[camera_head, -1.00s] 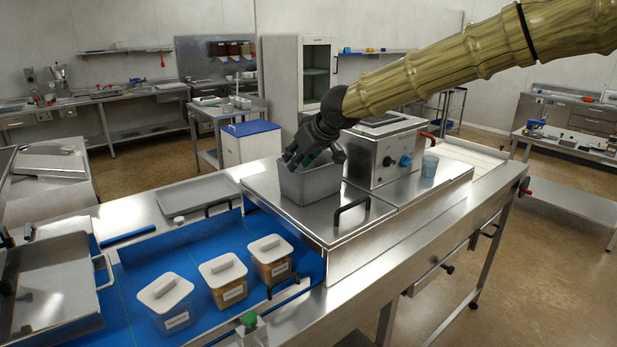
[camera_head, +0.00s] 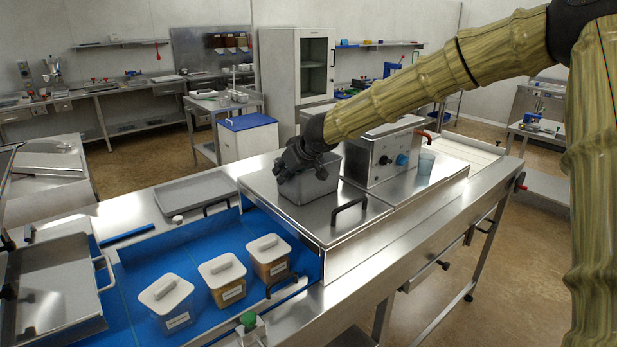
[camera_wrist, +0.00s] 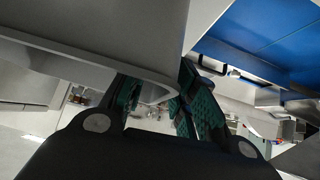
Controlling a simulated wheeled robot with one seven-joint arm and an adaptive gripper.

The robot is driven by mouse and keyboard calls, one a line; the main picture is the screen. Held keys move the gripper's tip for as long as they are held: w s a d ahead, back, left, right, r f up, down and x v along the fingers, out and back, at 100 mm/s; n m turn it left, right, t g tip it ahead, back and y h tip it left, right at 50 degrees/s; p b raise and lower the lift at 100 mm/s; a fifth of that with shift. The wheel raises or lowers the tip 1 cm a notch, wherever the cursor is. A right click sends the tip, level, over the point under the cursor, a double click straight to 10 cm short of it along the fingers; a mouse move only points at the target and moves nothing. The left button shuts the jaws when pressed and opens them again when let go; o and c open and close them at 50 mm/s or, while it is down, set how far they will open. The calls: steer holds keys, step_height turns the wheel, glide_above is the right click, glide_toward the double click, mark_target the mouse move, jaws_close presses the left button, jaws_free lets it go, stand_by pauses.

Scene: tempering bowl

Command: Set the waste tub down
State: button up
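The waste tub, a grey rectangular tub (camera_head: 312,186), sits upright on the flat steel lid (camera_head: 262,185) of the counter. My gripper (camera_head: 284,176) is low at the tub's left side, by its rim. In the wrist view the tub's grey wall (camera_wrist: 130,28) fills the upper left, close to my gripper (camera_wrist: 155,100). The green-padded fingers stand apart, with background showing between them. The tub's edge comes between or just in front of them and hides part of the left finger. I cannot tell whether either finger touches the tub.
A black handle (camera_head: 350,211) rises from the lid at the front. Several lidded containers (camera_head: 222,278) stand on the blue surface at left. An empty tray (camera_head: 195,190) lies behind.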

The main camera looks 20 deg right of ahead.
steer(key=shift+w+a+f, duration=0.1)
steer(key=shift+w+f, duration=0.15)
jaws_close()
steer(key=shift+r, duration=0.15)
